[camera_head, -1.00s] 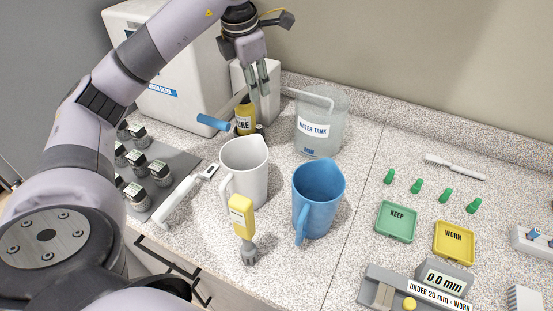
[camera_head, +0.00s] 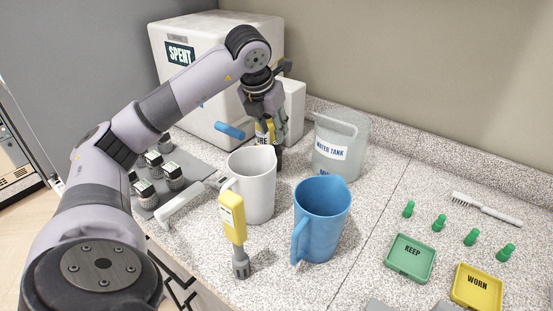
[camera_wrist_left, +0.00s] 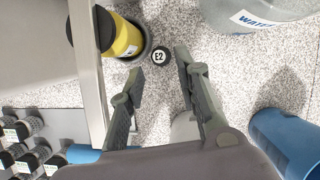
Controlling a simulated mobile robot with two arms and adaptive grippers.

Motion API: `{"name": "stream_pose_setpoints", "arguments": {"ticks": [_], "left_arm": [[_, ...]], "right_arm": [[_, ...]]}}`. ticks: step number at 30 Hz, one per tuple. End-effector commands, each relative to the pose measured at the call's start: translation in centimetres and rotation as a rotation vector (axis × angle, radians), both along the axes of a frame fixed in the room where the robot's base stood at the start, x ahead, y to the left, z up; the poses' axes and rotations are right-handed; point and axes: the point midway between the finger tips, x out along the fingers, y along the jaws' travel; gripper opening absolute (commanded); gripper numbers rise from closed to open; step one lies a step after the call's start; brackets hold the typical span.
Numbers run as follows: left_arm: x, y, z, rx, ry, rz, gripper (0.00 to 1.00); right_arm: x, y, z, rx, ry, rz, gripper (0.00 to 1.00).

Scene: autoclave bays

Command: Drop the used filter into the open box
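My left gripper (camera_head: 276,138) reaches down behind the white jug, beside a yellow bottle (camera_head: 261,134) with a dark cap. In the left wrist view, my gripper (camera_wrist_left: 159,62) has its fingers apart with nothing between them. A small round black piece marked E2 (camera_wrist_left: 160,53) sits on the counter just ahead of the fingertips, beside the yellow bottle (camera_wrist_left: 126,38). I cannot tell whether it is the used filter. My right gripper is not in view.
Several dark-bodied cartridges stand on a grey mat (camera_head: 192,185) at left. A blue handle (camera_head: 230,131) juts out nearby.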

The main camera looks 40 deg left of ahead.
Motion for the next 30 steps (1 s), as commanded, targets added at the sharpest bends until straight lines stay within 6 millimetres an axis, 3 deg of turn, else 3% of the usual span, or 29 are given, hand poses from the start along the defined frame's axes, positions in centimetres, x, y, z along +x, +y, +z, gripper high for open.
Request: {"name": "stream_pose_setpoints", "arguments": {"ticks": [8,18,26,30], "left_arm": [[0.8,0.3,-2.2,0.000,0.002,-0.001,0.30],[2.3,0.7,-6.3,-0.001,0.001,-0.001,0.30],[2.4,0.8,-6.7,-0.001,0.000,-0.001,0.30],[2.4,0.8,-6.7,0.000,0.000,-0.001,0.22]], "right_arm": [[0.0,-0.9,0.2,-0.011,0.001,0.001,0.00],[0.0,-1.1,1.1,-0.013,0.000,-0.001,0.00],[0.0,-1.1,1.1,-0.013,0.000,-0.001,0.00],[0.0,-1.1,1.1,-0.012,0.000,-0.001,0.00]]}}
